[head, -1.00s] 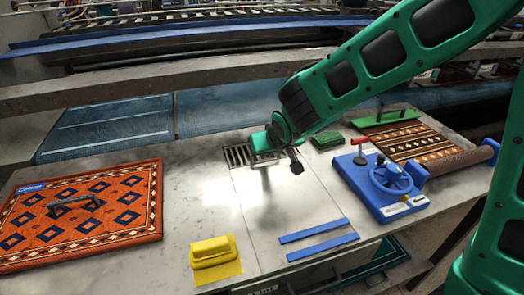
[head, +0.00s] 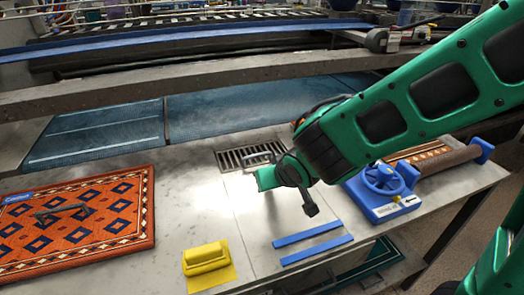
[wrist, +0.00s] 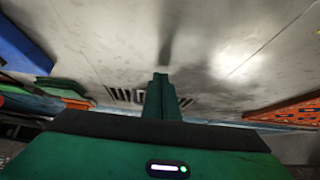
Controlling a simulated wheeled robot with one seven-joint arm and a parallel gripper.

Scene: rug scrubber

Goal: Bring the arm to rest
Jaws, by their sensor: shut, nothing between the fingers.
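My green arm reaches in from the right of the head view. My gripper (head: 266,178) is above the grey worktop, just in front of the drain grate (head: 243,157). Its fingers are shut with nothing held. In the wrist view the closed green fingers (wrist: 160,95) point over bare worktop, with the grate's dark slots behind them. Nothing touches the fingertips in either view.
A red patterned rug (head: 128,225) with a dark handle lies left. A yellow block (head: 206,258) and two blue strips (head: 308,235) lie at the front.

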